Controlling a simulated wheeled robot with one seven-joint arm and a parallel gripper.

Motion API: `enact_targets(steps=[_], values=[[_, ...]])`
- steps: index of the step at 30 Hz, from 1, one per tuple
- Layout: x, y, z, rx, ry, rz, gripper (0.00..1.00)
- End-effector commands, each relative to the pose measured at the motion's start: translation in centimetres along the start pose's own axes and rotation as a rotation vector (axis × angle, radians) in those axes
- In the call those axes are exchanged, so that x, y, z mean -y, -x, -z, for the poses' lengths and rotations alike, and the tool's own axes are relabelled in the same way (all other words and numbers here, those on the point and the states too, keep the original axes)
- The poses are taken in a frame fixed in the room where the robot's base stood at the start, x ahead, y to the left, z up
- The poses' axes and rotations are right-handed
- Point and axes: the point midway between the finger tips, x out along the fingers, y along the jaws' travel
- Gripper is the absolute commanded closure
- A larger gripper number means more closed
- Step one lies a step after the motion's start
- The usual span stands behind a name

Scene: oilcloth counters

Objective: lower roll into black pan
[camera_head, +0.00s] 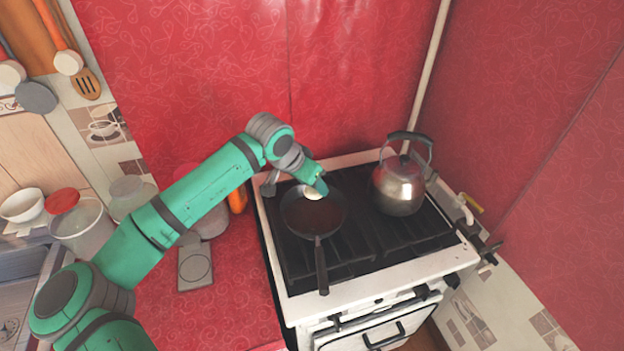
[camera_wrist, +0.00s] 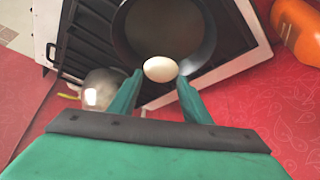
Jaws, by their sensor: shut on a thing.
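The roll (camera_wrist: 160,69) is a small, pale, rounded piece held between the fingertips of my gripper (camera_wrist: 159,78) in the wrist view. In the head view the roll (camera_head: 313,193) shows just under my gripper (camera_head: 318,187), at the far part of the black pan (camera_head: 306,228). The pan sits on the left side of the stove, its handle pointing toward the front. In the wrist view the pan (camera_wrist: 165,35) lies behind the roll, and its inside looks empty. I cannot tell how high the roll is above the pan.
A steel kettle (camera_head: 399,186) stands on the stove (camera_head: 362,284) to the right of the pan. An orange bottle (camera_head: 237,200) stands on the red counter (camera_head: 235,290) left of the stove. A grey scale (camera_head: 195,268) lies on that counter. Red walls rise behind.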

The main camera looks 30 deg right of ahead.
Motion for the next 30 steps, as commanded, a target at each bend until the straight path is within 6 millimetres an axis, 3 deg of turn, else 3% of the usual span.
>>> enact_targets(steps=[30], values=[[-0.1, -3.8, -2.0, 0.000, -0.001, -0.002, 0.81]])
